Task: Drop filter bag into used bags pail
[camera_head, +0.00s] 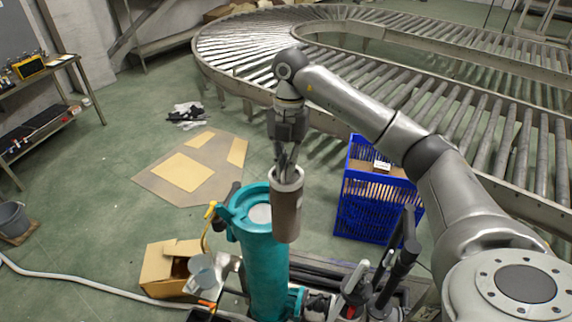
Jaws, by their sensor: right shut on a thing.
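My right gripper (287,158) is shut on the top rim of the filter bag (287,212), a brown-grey cylinder with a pale top ring. The bag hangs upright in the air and overlaps the right edge of the teal filter housing (265,265) in the picture. Its lower end shows and looks clear of the housing's open top. A grey pail (12,219), probably the used bags pail, stands at the far left edge on a small wooden base. No label on it is readable. My left gripper is out of view.
A blue crate (364,207) stands right of the housing. An open cardboard box (165,270) and a pale cup-like container (201,271) are at its lower left. Flat cardboard (155,190) and a white hose (85,283) lie on the floor. A roller conveyor (480,120) curves behind.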

